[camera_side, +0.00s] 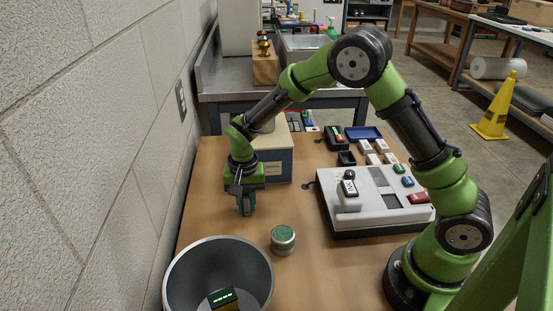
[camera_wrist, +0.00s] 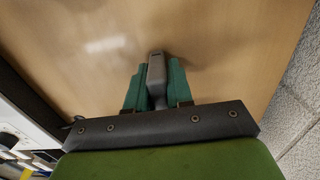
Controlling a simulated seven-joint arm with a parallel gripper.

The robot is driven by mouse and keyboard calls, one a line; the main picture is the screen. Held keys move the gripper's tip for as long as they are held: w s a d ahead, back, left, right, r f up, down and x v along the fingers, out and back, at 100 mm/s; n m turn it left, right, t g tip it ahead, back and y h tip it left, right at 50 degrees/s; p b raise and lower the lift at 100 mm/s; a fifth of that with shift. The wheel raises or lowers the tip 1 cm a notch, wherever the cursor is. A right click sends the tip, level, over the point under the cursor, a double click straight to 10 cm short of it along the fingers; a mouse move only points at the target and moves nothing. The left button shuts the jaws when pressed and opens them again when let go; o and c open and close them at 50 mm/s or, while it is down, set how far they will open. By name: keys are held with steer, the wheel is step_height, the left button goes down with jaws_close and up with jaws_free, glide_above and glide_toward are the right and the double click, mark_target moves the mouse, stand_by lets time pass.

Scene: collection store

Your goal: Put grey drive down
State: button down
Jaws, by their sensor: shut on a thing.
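My gripper (camera_side: 246,205) is low over the wooden table, left of centre in the side view, fingers pointing down. In the wrist view my gripper (camera_wrist: 156,85) shows two teal fingers shut on the grey drive (camera_wrist: 156,72), a slim grey stick held between them. Its far end sticks out past the fingertips. In the side view the drive is too small to make out between the fingers. I cannot tell whether it touches the table (camera_side: 205,215).
A grey bowl (camera_side: 180,265) with a dark item in it stands front left. A green-lidded tin (camera_side: 283,240) is right of my gripper. A blue-grey box (camera_side: 272,165) is behind it. A white device (camera_side: 375,205) and several small drives lie right. A wall is left.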

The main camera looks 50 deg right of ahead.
steer(key=shift+f, duration=0.2)
steer(key=c, duration=1.4)
jaws_free()
steer(key=shift+f, duration=0.1)
steer(key=shift+c, duration=0.2)
steer(key=o, duration=0.4)
steer(key=shift+o, duration=0.2)
